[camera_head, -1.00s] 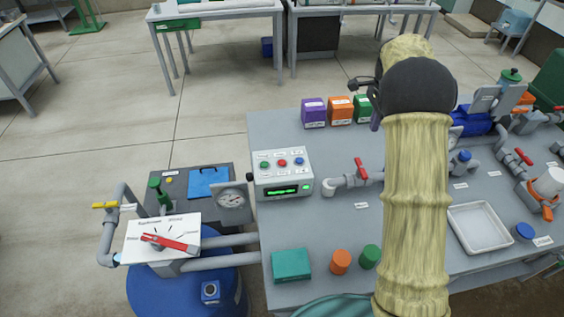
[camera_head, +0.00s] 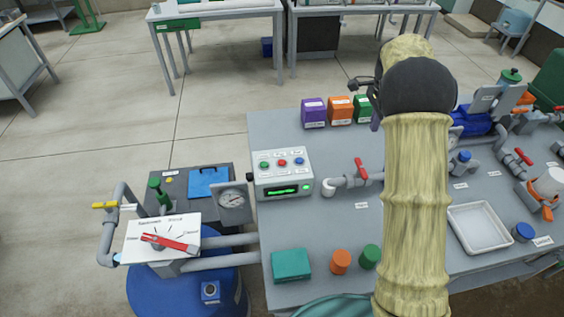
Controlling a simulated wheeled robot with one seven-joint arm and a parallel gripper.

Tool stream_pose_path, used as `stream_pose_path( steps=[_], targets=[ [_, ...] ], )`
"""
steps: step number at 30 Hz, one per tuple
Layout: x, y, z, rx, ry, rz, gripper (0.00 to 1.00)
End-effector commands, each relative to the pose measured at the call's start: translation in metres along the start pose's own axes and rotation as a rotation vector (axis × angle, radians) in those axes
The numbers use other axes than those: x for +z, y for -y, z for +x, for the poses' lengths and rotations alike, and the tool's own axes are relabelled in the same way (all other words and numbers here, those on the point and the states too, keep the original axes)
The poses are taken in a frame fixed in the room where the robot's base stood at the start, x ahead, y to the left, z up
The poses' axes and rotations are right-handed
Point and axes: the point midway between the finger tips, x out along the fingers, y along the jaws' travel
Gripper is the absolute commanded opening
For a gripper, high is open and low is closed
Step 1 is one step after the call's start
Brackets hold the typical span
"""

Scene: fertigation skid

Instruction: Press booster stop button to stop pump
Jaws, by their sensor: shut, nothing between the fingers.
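A light grey control box (camera_head: 283,174) stands at the left part of the grey bench. Its top panel carries a green button (camera_head: 264,165), a red button (camera_head: 282,163) and a blue button (camera_head: 299,161), with labels too small to read. Its front has a lit green display (camera_head: 287,190). A blue pump (camera_head: 472,122) sits at the right, partly behind my arm. My gripper (camera_head: 364,84) shows only as a dark part left of my arm's dark joint, above and beyond the control box and apart from it. It is shut and empty; its fingertips are mostly hidden.
Purple, orange and green boxes (camera_head: 340,110) stand at the bench's back edge. A red-handled valve (camera_head: 360,170) is right of the control box. A gauge (camera_head: 232,202) and red selector lever (camera_head: 170,243) are left. A teal box (camera_head: 291,265) and a white tray (camera_head: 480,228) lie nearer.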

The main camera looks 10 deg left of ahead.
Motion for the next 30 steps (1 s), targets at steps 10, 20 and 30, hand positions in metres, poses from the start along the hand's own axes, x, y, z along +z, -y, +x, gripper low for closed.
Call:
stream_pose_path(
  steps=[10,20,30],
  targets=[
    [-0.001,-0.015,-0.003,-0.014,0.001,-0.059,0.00],
    [0.012,-0.096,-0.005,-0.079,-0.022,-0.422,0.00],
    [0.050,-0.203,0.004,-0.134,-0.106,-0.906,0.00]
  ],
)
